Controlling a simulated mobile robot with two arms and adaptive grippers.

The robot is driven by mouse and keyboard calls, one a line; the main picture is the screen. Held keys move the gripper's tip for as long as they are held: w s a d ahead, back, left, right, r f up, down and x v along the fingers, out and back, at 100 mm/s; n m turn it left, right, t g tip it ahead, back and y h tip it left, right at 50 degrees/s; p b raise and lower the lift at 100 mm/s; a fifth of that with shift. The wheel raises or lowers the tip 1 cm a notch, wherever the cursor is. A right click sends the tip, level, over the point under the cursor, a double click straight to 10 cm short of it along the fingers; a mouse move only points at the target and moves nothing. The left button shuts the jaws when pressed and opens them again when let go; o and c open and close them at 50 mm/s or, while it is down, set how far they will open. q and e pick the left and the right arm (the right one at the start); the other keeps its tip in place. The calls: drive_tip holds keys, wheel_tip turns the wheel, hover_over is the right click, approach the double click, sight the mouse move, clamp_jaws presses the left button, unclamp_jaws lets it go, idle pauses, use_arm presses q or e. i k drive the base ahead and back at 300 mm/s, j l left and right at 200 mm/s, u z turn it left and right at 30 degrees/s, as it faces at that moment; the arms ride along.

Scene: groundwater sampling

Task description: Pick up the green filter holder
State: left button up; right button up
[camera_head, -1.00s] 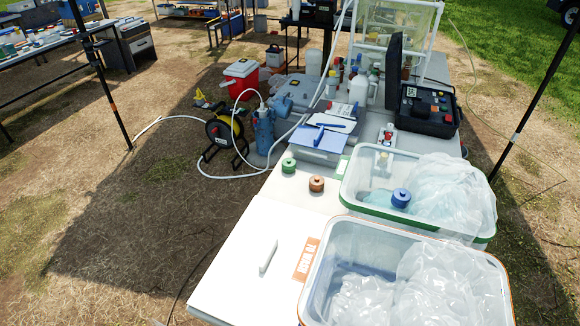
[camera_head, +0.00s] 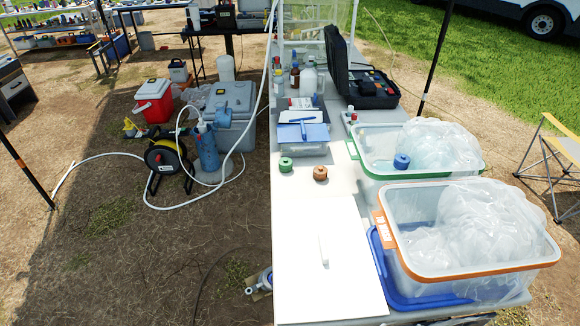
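The green filter holder (camera_head: 286,165) is a small round piece standing on the light table near its left edge, just in front of the blue clipboard area. A brown, similar round holder (camera_head: 320,173) stands to its right, apart from it. A similar blue round piece (camera_head: 401,161) shows at the green-rimmed bin. Neither of my grippers is in view. Nothing touches the green holder from above or beside it.
A green-rimmed bin (camera_head: 367,150) and an orange-rimmed bin (camera_head: 400,262) with clear plastic bags stand on the right. A white board (camera_head: 305,270) with a thin white piece (camera_head: 323,250) lies in front. A blue clipboard (camera_head: 302,133), bottles and an open black case (camera_head: 372,88) stand behind.

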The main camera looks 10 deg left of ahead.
sight(285, 164)
drive_tip(key=i+j+z, duration=0.1)
drive_tip(key=j+z, duration=0.2)
drive_tip(key=j, duration=0.35)
drive_tip(key=j+z, duration=0.35)
drive_tip(key=j, duration=0.3)
drive_tip(key=j+z, duration=0.3)
drive_tip(key=j, duration=0.35)
drive_tip(key=k+j+z, duration=0.3)
drive_tip(key=j, duration=0.3)
drive_tip(key=i, duration=0.1)
